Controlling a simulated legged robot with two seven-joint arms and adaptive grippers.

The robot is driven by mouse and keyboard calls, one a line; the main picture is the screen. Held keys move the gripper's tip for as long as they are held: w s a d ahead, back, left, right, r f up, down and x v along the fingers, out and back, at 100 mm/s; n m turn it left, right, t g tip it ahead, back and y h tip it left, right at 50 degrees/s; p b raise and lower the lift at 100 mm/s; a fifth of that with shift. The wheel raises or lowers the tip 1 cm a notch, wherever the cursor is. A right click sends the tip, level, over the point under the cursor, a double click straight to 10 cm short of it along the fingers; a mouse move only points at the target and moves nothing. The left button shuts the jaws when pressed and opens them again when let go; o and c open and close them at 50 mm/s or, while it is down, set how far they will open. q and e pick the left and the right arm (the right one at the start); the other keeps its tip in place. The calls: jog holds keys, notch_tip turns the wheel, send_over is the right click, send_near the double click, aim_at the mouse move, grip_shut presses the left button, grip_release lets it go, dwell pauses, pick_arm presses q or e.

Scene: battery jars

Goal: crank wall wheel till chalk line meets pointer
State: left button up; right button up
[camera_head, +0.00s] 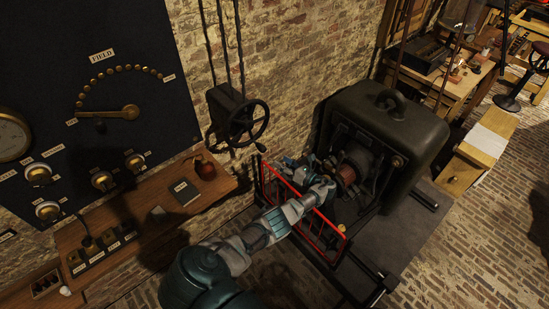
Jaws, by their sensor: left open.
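The black spoked wall wheel (264,122) is mounted on a dark bracket box on the brick wall, at the upper middle of the head view. A small crank knob (261,147) sticks out at its lower edge. I cannot make out a chalk line or a pointer at this size. My left arm reaches up from the bottom, over the red railing. My left gripper (284,161) is open, just below and right of the wheel's knob, and looks apart from it. Its fingers are small and dark against the machine. My right gripper is not in view.
A red railing (318,232) and a large dark machine (398,125) stand right of the wheel. A wooden shelf (215,193) with a book (185,191) and a reddish-brown pot (206,168) is at left, under a dark control panel (160,75). Brick floor is free at lower right.

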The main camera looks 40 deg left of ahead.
pick_arm(q)
jog(key=shift+d, duration=0.25)
jog(key=shift+c, duration=0.2)
